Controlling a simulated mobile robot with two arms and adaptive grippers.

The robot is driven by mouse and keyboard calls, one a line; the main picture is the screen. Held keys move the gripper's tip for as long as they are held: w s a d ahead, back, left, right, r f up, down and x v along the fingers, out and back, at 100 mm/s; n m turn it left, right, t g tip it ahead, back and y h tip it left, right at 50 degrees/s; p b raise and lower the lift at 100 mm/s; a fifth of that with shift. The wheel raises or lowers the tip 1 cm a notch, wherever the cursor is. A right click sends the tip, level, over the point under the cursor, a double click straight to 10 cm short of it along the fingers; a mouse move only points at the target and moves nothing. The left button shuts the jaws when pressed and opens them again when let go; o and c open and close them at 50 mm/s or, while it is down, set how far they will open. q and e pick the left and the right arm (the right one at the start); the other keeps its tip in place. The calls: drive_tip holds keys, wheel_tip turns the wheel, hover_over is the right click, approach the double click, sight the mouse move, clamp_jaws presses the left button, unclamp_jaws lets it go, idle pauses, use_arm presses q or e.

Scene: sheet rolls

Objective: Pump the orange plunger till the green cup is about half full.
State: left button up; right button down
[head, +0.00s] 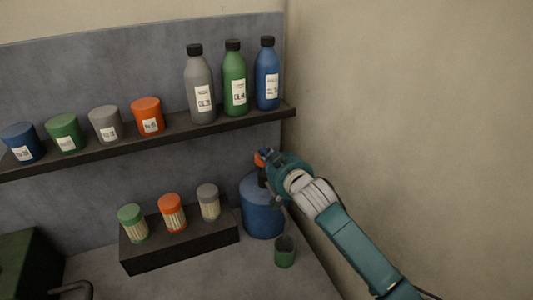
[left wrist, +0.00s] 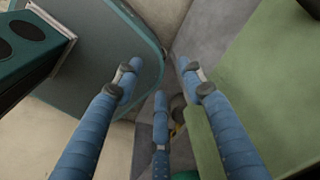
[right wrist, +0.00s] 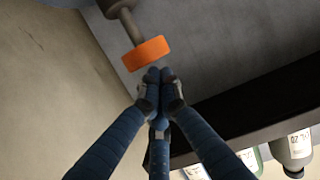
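The blue pump bottle (head: 262,212) stands upright on the counter in the corner. Its orange plunger (head: 259,160) is partly hidden by my right gripper (head: 266,153). In the right wrist view, the plunger's orange top (right wrist: 145,53) is right by the tips of my right gripper (right wrist: 160,77). Its fingers are together with nothing visible between them; I cannot tell if they touch the plunger. The green cup (head: 285,252) stands upright in front of the bottle; its fill level cannot be made out. My left gripper (left wrist: 158,68) is open and empty, and out of the head view.
A dark rack (head: 180,247) with green, orange and grey-lidded jars stands left of the bottle. A shelf (head: 170,136) above carries several tubs and bottles. The side wall (head: 420,120) is close on the right. A dark green box (head: 25,262) is at lower left.

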wheel_tip(320, 180, down, 5)
drive_tip(key=shift+s+r+b, duration=0.1)
drive_tip(key=shift+b, duration=1.1)
use_arm(q)
wheel_tip(320, 180, down, 3)
drive_tip(key=shift+d+r, duration=0.15)
drive_tip(key=shift+r, duration=0.2)
use_arm(e)
drive_tip(key=shift+r+p, duration=0.35)
drive_tip(key=shift+p, duration=0.2)
use_arm(q)
wheel_tip(320, 180, up, 4)
drive_tip(key=p, duration=0.4)
use_arm(e)
wheel_tip(320, 180, up, 4)
drive_tip(key=shift+r, duration=0.25)
use_arm(q)
drive_tip(key=f+b, duration=0.2)
drive_tip(key=b, duration=0.1)
drive_tip(key=f+b, duration=0.1)
drive_tip(key=shift+s+a+f, duration=0.2)
drive_tip(key=shift+s+f, duration=0.15)
use_arm(e)
drive_tip(key=v, duration=0.9)
drive_tip(key=shift+s+d, duration=0.2)
drive_tip(key=shift+s, duration=0.2)
